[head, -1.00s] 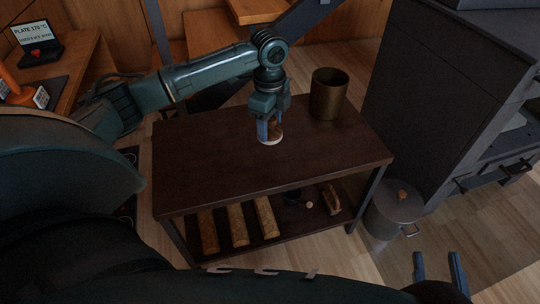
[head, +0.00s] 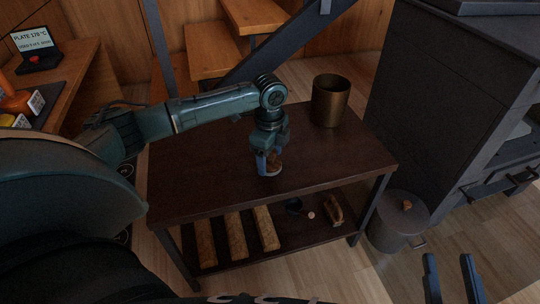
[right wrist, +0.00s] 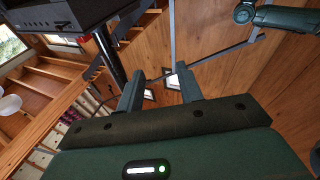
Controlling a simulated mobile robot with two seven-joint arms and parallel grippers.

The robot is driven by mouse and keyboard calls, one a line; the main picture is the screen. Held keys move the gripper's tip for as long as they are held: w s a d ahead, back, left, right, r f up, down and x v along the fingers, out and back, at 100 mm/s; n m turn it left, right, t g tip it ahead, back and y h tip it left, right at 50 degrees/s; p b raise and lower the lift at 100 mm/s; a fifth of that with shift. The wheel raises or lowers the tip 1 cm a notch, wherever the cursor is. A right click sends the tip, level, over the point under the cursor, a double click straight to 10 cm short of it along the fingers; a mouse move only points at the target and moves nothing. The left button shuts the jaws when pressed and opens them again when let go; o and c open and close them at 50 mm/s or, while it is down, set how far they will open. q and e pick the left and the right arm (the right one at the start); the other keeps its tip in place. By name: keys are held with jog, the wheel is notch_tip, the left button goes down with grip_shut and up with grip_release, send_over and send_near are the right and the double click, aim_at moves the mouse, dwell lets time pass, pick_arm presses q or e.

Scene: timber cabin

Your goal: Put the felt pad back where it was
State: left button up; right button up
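My left gripper (head: 268,163) is over the middle of the dark brown table (head: 205,170), pointing down. It appears shut on a small round thing with a brown top and a pale underside, which I take to be the felt pad (head: 273,170). The fingers partly hide it, and it is at or just above the tabletop; I cannot tell whether it touches. My right gripper (head: 452,282) is open and empty at the lower right, away from the table. Its two spread fingers also show in the right wrist view (right wrist: 159,88).
A brass-coloured pot (head: 331,100) stands at the table's back right. The lower shelf holds several long blocks (head: 236,236), a small dark cup (head: 294,206) and a brush-like thing (head: 334,210). A lidded grey bin (head: 398,222) stands right of the table, by a dark stove (head: 430,90).

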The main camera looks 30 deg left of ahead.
pick_arm(q)
jog(key=shift+o, duration=1.2)
jog(key=shift+r, duration=0.15)
